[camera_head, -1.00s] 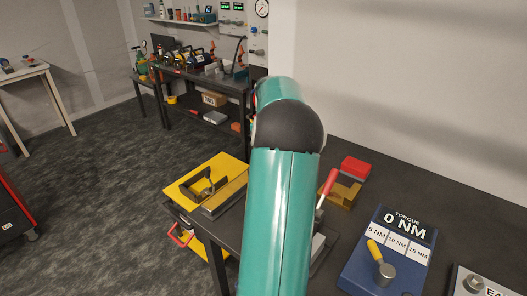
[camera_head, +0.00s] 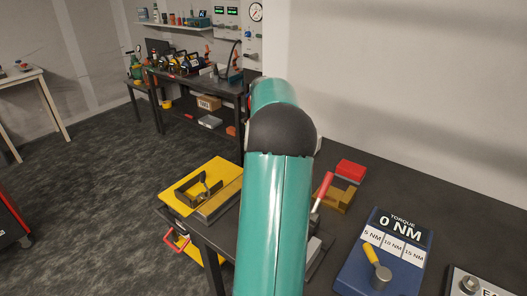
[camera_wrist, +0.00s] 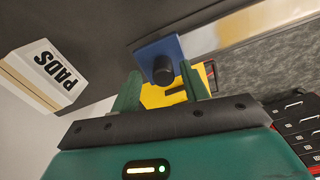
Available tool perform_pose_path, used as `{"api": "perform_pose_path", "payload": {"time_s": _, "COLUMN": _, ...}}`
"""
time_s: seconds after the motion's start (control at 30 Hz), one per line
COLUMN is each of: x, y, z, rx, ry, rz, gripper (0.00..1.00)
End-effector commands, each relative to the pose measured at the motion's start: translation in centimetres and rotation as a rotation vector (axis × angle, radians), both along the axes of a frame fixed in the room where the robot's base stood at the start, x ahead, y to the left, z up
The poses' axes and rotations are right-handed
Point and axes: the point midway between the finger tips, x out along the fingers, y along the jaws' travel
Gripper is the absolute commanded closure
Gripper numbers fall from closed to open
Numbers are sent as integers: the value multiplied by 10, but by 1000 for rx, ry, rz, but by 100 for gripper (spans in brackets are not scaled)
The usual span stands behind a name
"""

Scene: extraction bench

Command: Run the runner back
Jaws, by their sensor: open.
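A blue block (camera_wrist: 150,47) with a round black knob (camera_wrist: 163,70) shows in the wrist view, just beyond my fingertips; it may be the runner, but no label shows. My gripper (camera_wrist: 161,86) is open. Its two green fingers stand apart with the knob between them in the picture; I cannot tell whether they touch it. A yellow part (camera_wrist: 153,97) shows behind, between the fingers. In the head view my arm hides the gripper and the blue block. A yellow plate (camera_head: 222,172) with a dark bracket (camera_head: 197,189) sits at the bench's left end.
On the dark bench (camera_head: 420,190) are a red-handled clamp (camera_head: 323,186), a brown block (camera_head: 338,199), a red block (camera_head: 351,170) and a blue torque panel (camera_head: 352,277) reading 0 NM. A PADS box (camera_wrist: 42,76) shows in the wrist view. Open floor (camera_head: 95,190) lies left.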

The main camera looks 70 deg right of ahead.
Motion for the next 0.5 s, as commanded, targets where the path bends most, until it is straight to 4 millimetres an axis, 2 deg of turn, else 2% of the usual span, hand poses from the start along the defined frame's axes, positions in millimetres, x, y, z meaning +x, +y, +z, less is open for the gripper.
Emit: {"api": "perform_pose_path", "payload": {"time_s": 0.5, "x": 0, "y": 0, "z": 106, "rx": -7, "ry": -1, "rz": 0, "gripper": 55}}
